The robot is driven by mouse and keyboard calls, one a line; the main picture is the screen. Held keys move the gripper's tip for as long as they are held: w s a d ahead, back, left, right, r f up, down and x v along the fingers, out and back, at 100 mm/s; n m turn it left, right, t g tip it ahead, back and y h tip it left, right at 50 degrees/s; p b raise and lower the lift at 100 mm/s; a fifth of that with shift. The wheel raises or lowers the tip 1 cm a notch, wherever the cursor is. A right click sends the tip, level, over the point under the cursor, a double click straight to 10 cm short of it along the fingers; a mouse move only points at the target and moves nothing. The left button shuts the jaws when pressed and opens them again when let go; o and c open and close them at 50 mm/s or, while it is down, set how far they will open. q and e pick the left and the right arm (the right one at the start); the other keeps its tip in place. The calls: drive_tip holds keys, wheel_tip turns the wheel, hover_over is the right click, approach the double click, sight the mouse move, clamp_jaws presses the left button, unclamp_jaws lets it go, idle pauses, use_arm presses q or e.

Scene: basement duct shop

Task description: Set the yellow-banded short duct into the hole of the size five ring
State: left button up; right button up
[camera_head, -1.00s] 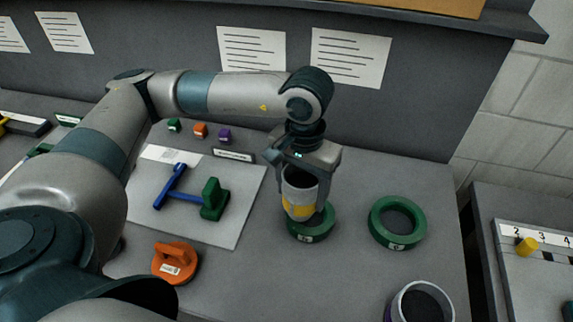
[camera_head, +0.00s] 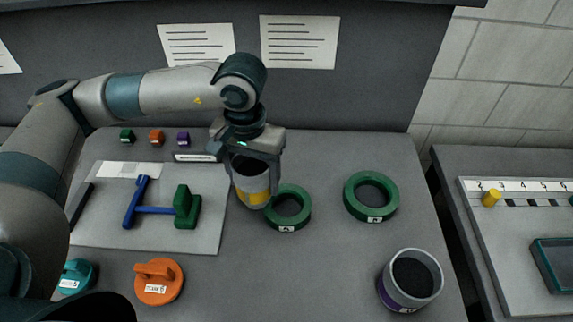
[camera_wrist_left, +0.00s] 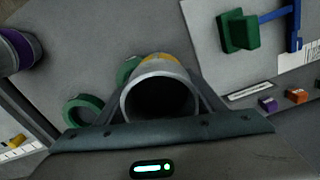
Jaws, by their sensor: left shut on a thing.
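The yellow-banded short duct (camera_head: 251,188) is a grey tube with an open top. My left gripper (camera_head: 248,158) is shut on its upper part and holds it nearly upright. A green ring (camera_head: 289,226), whose small label looks like a 5, lies on the bench just right of the duct. The duct's lower end overlaps the ring's left rim in the head view, with most of the hole showing empty. In the left wrist view the duct's open mouth (camera_wrist_left: 160,84) faces the camera and partly hides that ring (camera_wrist_left: 125,70). My right gripper is not in view.
A second green ring (camera_head: 348,197) lies to the right, and a purple-banded duct (camera_head: 385,290) stands front right. An orange handled disc (camera_head: 158,292) and a teal one (camera_head: 75,278) lie front left. Blue and green pieces (camera_head: 187,207) lie on a pale sheet (camera_head: 205,238).

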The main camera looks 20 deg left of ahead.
sight(266, 169)
use_arm(q)
drive_tip(key=n, duration=0.4)
drive_tip(key=shift+w+d+r, duration=0.1)
drive_tip(key=shift+w+d, duration=0.2)
drive_tip(key=shift+d, duration=0.05)
drive_tip(key=n, duration=0.4)
drive_tip(key=d+n, duration=0.1)
drive_tip(key=n, duration=0.1)
drive_tip(key=shift+w, duration=0.4)
drive_tip(key=n, duration=0.4)
drive_tip(key=shift+w+d+r+n+p, duration=0.1)
drive_tip(key=shift+w+d+n+p, duration=0.2)
drive_tip(key=shift+n, duration=0.1)
drive_tip(key=n, duration=0.4)
drive_tip(key=shift+w+d+n, duration=0.2)
drive_tip(key=shift+d+n, duration=0.1)
drive_tip(key=shift+d, duration=0.05)
drive_tip(key=d+n, duration=0.1)
drive_tip(key=n, duration=0.5)
drive_tip(key=w+d+n, duration=0.1)
drive_tip(key=n, duration=0.6)
drive_tip(key=w+d+n+p, duration=0.1)
drive_tip(key=n, duration=0.6)
drive_tip(key=shift+w+r, duration=0.1)
drive_tip(key=shift+r, duration=0.15)
drive_tip(key=shift+f, duration=0.2)
